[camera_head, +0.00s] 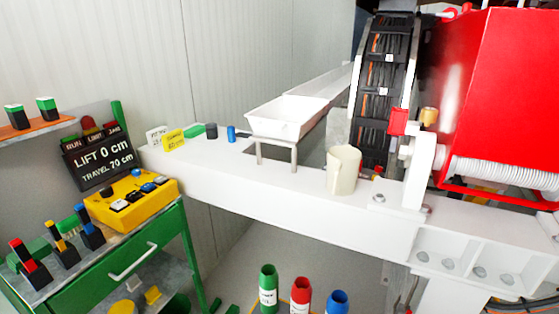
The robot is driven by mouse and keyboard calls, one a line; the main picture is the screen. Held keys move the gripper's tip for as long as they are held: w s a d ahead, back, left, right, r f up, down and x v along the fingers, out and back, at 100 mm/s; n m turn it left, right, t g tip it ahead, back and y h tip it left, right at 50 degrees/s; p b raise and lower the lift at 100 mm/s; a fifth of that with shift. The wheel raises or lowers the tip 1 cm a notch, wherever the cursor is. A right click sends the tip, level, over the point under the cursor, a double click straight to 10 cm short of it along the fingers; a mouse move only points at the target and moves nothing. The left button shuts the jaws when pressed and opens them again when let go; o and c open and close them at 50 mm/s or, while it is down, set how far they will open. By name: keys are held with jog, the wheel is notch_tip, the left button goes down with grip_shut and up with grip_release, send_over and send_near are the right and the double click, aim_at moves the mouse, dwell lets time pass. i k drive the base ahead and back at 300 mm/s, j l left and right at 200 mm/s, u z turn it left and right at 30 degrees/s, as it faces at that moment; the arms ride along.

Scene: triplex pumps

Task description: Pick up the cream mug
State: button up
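The cream mug (344,171) stands upright on the long white beam (290,201), close to its front edge. It is to the right of the white tray on legs. It looks like a tall, plain cylinder with a raised part at its rim. My gripper is not in view, so its place relative to the mug is hidden.
A white tray on legs (287,119) stands left of the mug. Red machinery (497,95) and a cable chain (384,93) rise behind and right. A green cabinet (140,249) with a yellow control box (131,200) is at left. Coloured tubes (301,296) stand below the beam.

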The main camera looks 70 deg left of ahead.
aim_at(342, 169)
jog(key=u, duration=1.45)
jog(key=i+l, duration=0.1)
jog(key=i, duration=0.55)
jog(key=u, duration=0.05)
